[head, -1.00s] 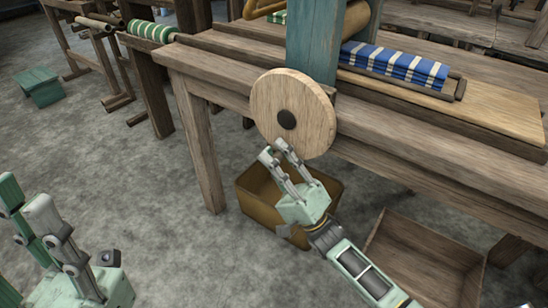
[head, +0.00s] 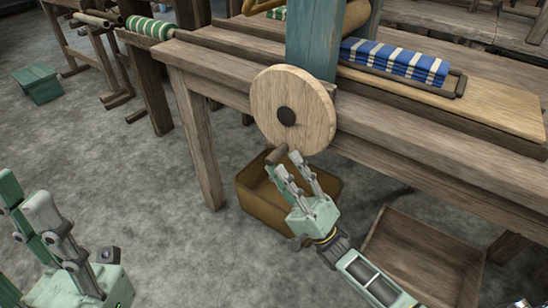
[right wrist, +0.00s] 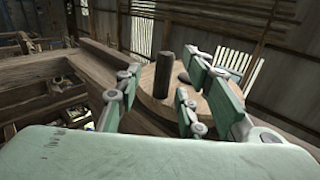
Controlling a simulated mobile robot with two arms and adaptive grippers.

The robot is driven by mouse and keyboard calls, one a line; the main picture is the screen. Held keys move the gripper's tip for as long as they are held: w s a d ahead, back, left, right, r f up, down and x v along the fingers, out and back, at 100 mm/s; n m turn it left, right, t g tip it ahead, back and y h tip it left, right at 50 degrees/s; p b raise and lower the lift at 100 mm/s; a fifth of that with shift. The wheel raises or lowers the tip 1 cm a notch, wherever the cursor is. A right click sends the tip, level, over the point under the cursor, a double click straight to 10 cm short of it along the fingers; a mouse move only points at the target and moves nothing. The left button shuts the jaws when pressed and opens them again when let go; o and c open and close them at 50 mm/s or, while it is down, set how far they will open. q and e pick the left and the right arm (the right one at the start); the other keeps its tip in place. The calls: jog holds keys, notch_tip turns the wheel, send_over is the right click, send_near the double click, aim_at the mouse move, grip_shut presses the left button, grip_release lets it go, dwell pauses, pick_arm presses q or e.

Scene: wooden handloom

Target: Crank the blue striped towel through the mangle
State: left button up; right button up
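The blue and white striped towel (head: 395,61) lies folded on the mangle bed, right of the blue-green upright (head: 313,42). Part of the roller (head: 357,14) shows above it. The round wooden crank wheel (head: 307,92) faces me at the table's front. A short dark peg handle (head: 277,155) sticks out at its lower edge. My right gripper (head: 291,163) is below the wheel, fingers apart. In the right wrist view the handle (right wrist: 163,75) stands upright between the spread fingers, with no clear grip on it. My left gripper (head: 24,192) is open and empty at lower left.
A brown bin (head: 262,207) stands under the wheel, behind my right gripper. A wooden crate (head: 425,255) is on the floor at right. A green striped roll (head: 150,27) lies at upper left.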

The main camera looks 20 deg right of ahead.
jog(key=v, duration=0.7)
jog(key=shift+s+f, duration=0.15)
jog(key=shift+f, duration=0.1)
jog(key=shift+d, duration=0.1)
